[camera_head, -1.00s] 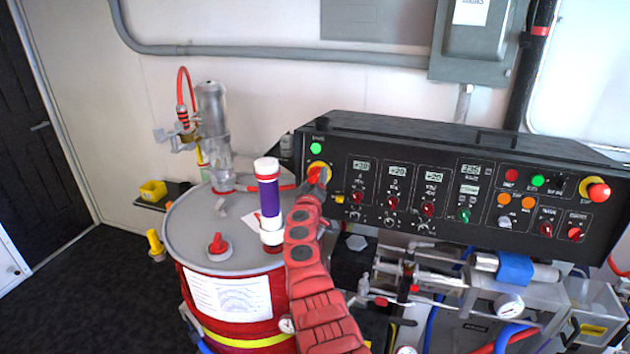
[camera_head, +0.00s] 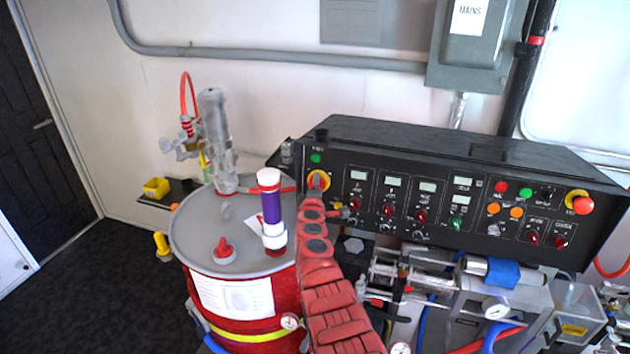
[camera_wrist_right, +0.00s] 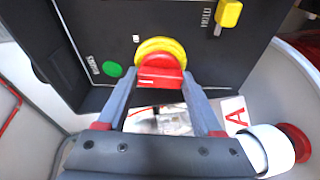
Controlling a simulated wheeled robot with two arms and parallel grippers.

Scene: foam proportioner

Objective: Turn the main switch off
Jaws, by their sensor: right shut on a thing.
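The main switch (camera_head: 318,180) is a red rotary handle on a yellow round base at the left end of the black control panel. In the wrist view the switch (camera_wrist_right: 161,65) sits between the fingertips, its red handle lying roughly crosswise in the picture. My right gripper (camera_head: 318,189) is shut on the red handle; it also shows in the wrist view (camera_wrist_right: 160,82), one finger on each side. The fingers partly cover the switch in the head view. A green lamp (camera_head: 315,158) sits just above the switch. My left gripper is not in view.
The control panel (camera_head: 470,152) carries blank-looking displays, several knobs and a red emergency button (camera_head: 582,205) at right. A red drum (camera_head: 240,300) with a grey lid and a purple-banded cylinder (camera_head: 271,207) stands left of my arm. Pipes and gauges lie below the panel.

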